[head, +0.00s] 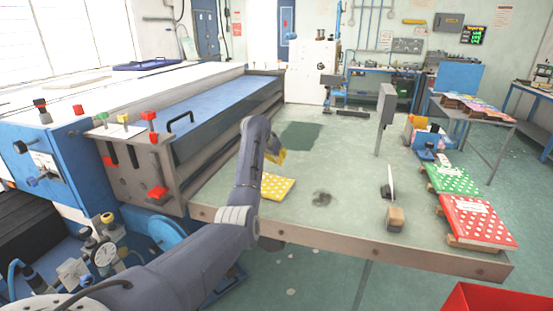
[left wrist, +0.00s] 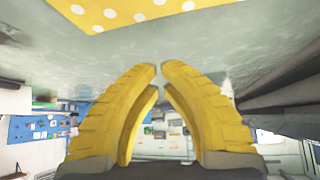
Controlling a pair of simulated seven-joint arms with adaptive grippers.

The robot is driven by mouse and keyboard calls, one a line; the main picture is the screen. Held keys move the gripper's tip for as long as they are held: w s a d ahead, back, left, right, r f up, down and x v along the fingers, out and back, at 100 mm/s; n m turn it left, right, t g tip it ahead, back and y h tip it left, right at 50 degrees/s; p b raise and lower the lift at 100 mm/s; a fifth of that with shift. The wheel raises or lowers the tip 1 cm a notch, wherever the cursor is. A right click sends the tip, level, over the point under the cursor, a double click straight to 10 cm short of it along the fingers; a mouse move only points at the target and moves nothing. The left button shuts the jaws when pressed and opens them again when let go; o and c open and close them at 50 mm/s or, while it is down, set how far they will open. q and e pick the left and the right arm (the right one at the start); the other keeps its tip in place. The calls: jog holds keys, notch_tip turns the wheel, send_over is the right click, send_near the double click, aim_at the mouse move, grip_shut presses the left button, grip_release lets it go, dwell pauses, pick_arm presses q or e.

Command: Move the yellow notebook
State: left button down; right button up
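The yellow notebook (head: 278,187) with white dots lies flat on the grey-green table near its front left edge. It also shows at the top of the left wrist view (left wrist: 128,12). My left gripper (head: 277,157) has yellow fingers and is just beyond the notebook, apart from it. In the left wrist view its fingertips (left wrist: 160,69) nearly meet, with nothing held between them. My right gripper is in neither view.
Green (head: 453,179) and red (head: 476,221) dotted books lie along the table's right side. A wooden-handled tool (head: 395,218) stands at the front right. A dark green mat (head: 302,136) lies behind my left gripper. The blue-bedded machine (head: 215,104) borders the left. The table middle is mostly clear.

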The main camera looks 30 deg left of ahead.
pick_arm(q)
jog(key=shift+x, duration=3.3)
jog(key=shift+s, duration=2)
jog(key=shift+d, duration=0.1)
